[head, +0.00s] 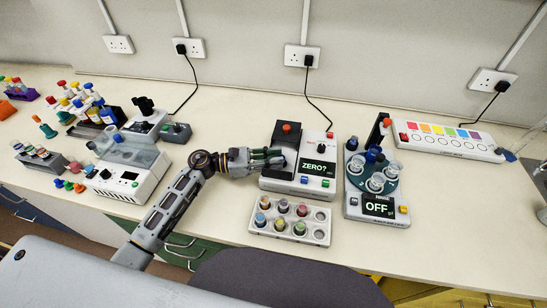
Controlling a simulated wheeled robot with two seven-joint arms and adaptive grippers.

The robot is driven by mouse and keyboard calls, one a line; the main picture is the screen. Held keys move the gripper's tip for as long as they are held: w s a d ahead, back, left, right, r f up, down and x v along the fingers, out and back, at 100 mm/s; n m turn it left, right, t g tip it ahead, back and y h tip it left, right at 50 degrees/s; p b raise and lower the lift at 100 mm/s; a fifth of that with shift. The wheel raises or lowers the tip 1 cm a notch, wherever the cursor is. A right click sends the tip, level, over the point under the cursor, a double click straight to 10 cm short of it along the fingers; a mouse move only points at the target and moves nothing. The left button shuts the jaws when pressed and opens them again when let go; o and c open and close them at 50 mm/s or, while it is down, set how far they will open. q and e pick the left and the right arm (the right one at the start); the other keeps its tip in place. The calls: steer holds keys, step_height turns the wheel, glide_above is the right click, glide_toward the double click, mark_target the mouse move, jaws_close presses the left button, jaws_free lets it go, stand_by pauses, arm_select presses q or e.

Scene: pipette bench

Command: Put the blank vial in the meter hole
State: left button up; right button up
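The meter (322,148) is a white box with a dark hinged-looking part, a red knob and a screen reading "ZERO?". Its hole is not visible; my gripper or the dark part may cover it. My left gripper (276,158) lies level at the meter's left side, fingers pointing right and overlapping the dark part. I cannot tell whether it is open or holds anything. A white vial rack (311,241) in front of the meter holds several capped vials; its right-hand holes look empty. Which vial is the blank is not clear. A dark part at the right edge may be my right gripper (541,178).
Right of the meter stands a device (352,208) reading "OFF" with a round carrier of cups. A color strip box (450,151) lies behind it. Left are a clear-lidded machine (112,187), a microscope-like device (146,122) and racks. The front right bench is clear.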

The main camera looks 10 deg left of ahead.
arm_select(q)
steer(key=shift+s+p, duration=0.2)
steer(key=shift+p, duration=0.15)
steer(key=shift+a, duration=0.15)
steer(key=b+v, duration=0.2)
steer(key=v, duration=0.4)
steer(key=shift+w+r, duration=0.1)
steer(key=shift+r, duration=0.05)
steer(key=shift+a+r, duration=0.1)
steer(key=shift+a, duration=0.45)
arm_select(e)
steer(key=shift+d+f, duration=0.3)
steer(key=shift+d, duration=0.25)
steer(key=shift+d+f, duration=0.25)
steer(key=shift+d, duration=0.25)
steer(key=shift+w+a, duration=0.1)
steer(key=shift+a, duration=0.1)
